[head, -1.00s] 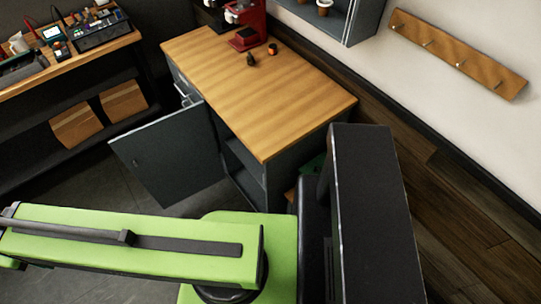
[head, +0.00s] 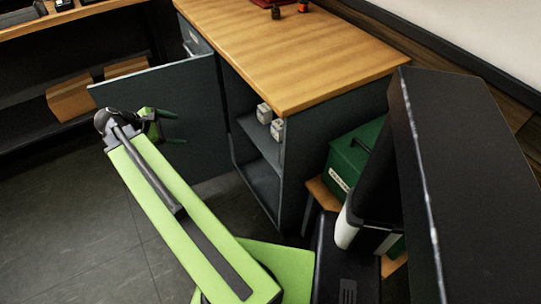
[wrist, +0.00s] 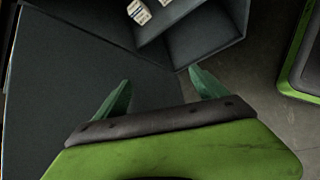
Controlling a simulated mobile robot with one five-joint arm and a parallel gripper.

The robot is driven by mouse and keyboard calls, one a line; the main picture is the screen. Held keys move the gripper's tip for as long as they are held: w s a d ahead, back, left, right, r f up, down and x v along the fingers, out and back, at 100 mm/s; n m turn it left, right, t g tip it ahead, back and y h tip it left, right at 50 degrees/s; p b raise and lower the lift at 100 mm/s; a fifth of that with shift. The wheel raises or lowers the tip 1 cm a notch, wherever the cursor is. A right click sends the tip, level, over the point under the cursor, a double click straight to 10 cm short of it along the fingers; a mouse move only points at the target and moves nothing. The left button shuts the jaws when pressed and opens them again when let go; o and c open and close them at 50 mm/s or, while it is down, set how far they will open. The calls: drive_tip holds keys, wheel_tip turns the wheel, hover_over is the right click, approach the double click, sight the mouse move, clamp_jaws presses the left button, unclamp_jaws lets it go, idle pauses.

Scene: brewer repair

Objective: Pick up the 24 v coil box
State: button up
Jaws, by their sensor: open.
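Two small white boxes stand on the upper shelf inside the open cabinet: a rear box (head: 264,113) and a front box (head: 277,131). Their labels are too small to read, so I cannot tell which is the 24 V coil box. In the wrist view a white box (wrist: 138,12) shows at the top edge, with part of another beside it. My gripper (head: 174,127) is open and empty, in front of the open cabinet door and left of the boxes. Its two green fingers also show spread in the wrist view (wrist: 160,80), short of the boxes.
The cabinet door (head: 170,110) stands swung open to the left. A wooden countertop (head: 300,50) covers the cabinet. A green case (head: 355,155) sits on a low wooden stand at right. Cardboard boxes (head: 70,98) lie on the left shelf. The floor before the cabinet is clear.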

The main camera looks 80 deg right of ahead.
drive_tip(key=s+d+f+n+g+h+b, duration=0.2)
drive_tip(key=s+d+f+g+b, duration=0.2)
drive_tip(key=s+d+f+b, duration=0.8)
drive_tip(key=n+g+b, duration=0.1)
drive_tip(key=g+b, duration=0.1)
drive_tip(key=b, duration=0.4)
approach(275, 128)
drive_tip(key=b+x, duration=0.1)
drive_tip(key=x, duration=0.2)
drive_tip(key=b+x, duration=0.2)
drive_tip(key=x, duration=0.1)
drive_tip(key=shift+s+d+f, duration=0.15)
drive_tip(key=shift+d+f, duration=0.1)
drive_tip(key=shift+f, duration=0.1)
drive_tip(key=shift+b+x, duration=1)
drive_tip(key=shift+x, duration=2.05)
drive_tip(key=shift+r, duration=0.15)
drive_tip(key=c, duration=1.7)
